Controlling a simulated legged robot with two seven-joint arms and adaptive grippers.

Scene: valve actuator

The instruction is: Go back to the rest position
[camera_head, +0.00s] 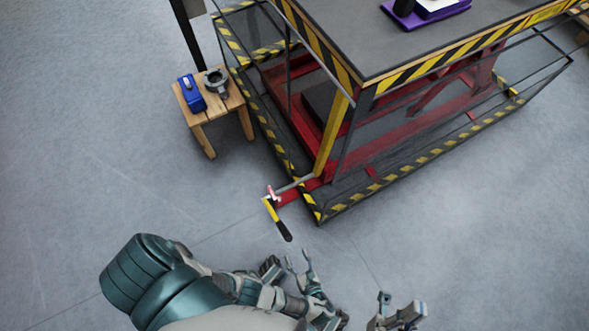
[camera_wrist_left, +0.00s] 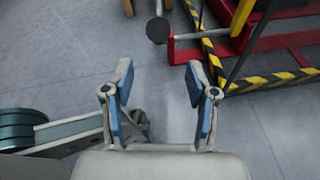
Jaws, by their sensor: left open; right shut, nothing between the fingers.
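My left gripper (camera_head: 292,264) is low in the head view, below the valve lever (camera_head: 278,220) and apart from it. In the left wrist view its two blue-padded fingers (camera_wrist_left: 160,100) are spread wide, with only grey floor between them. My right gripper (camera_head: 402,314) is at the bottom edge of the head view, right of the left one; it is shut and holds nothing I can see. The lever has a yellow shaft and black grip and hangs from a small red-and-white valve (camera_head: 272,193) at the platform corner.
A red-framed lift platform (camera_head: 430,62) with yellow-black striped edges fills the upper right. A purple tray (camera_head: 430,18) lies on its top. A small wooden stool (camera_head: 206,120) at left bears a blue box (camera_head: 191,94) and a grey ring-shaped part (camera_head: 216,81). Floor around my grippers is clear.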

